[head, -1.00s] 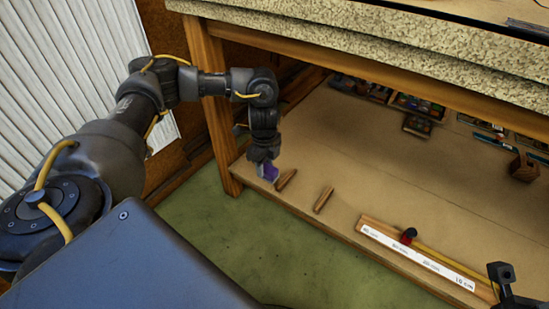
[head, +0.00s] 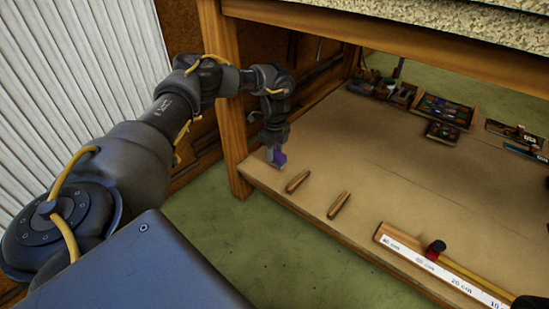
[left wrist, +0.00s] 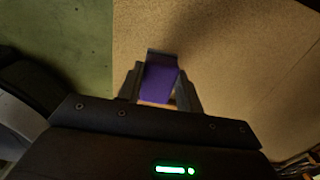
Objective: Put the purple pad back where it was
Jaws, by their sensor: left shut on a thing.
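The purple pad (head: 280,159) is a small purple block between the fingers of my left gripper (head: 275,156), near the left front corner of the wooden lower board (head: 400,170). In the left wrist view the purple pad (left wrist: 161,82) sits between both fingertips of the left gripper (left wrist: 160,80), with the tan board and green floor beyond. The gripper is shut on the pad. I cannot tell whether the pad touches the board. A dark part at the bottom right corner of the head view may be my right gripper; its jaws are not visible.
Two wooden pegs (head: 298,181) lie right of the pad. A scale strip (head: 450,278) with a red-and-black piece (head: 436,248) is at the front right. Small trays (head: 446,111) stand at the back. A table leg (head: 225,120) and upper top (head: 420,22) frame the space.

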